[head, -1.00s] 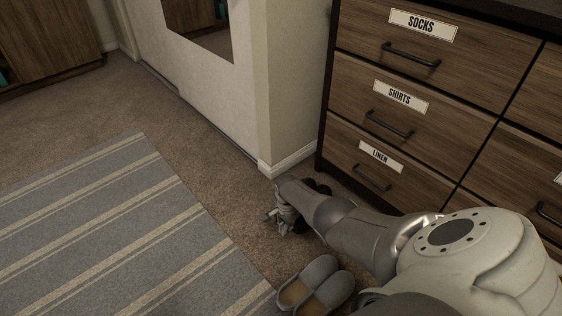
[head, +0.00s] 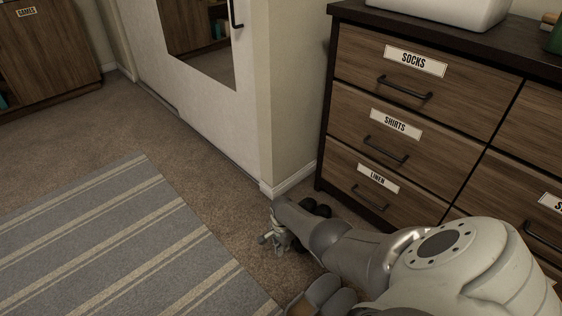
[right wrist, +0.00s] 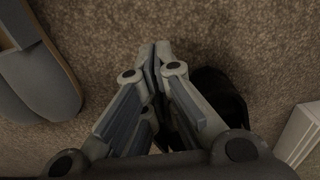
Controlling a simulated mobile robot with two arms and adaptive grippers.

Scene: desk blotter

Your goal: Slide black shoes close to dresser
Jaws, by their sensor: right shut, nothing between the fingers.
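The black shoes (head: 319,209) lie on the carpet by the dresser's near left corner, mostly hidden behind my right arm in the head view. In the right wrist view a black shoe (right wrist: 222,92) shows just right of my fingers, partly covered by them. The wooden dresser (head: 345,147) stands at the right, with drawers labelled socks, shirts and linen. My right gripper (head: 268,240) is low over the carpet beside the shoes. In the right wrist view its fingertips (right wrist: 162,52) are together with nothing between them. My left gripper is out of view.
Grey slippers (head: 322,297) lie on the carpet nearer me; one slipper (right wrist: 38,88) shows left of the fingers in the wrist view. A striped rug (head: 110,245) covers the left floor. A wall corner with white baseboard (head: 288,184) stands left of the dresser. Carpet between is bare.

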